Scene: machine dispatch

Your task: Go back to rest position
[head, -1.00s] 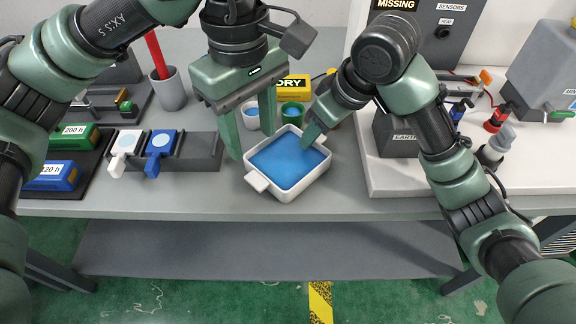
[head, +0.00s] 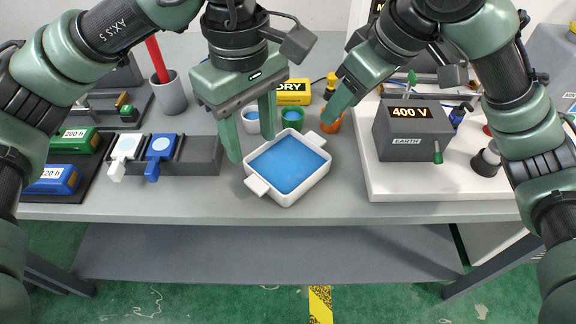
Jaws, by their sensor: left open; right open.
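My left gripper (head: 252,138) hangs over the bench just left of a white tray (head: 258,186) with blue content. My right gripper (head: 338,110) is up and to the right of the tray, over the area of an orange cup (head: 331,121). Only one green finger shows clearly; it holds nothing that I can see. Both arms are raised above the grey bench (head: 150,202).
A grey 400 V box (head: 390,150) stands on a white board at right. White, green and orange cups sit behind the tray, near a yellow box (head: 294,90). A grey holder with white and blue pieces (head: 205,155) lies left. The bench front is clear.

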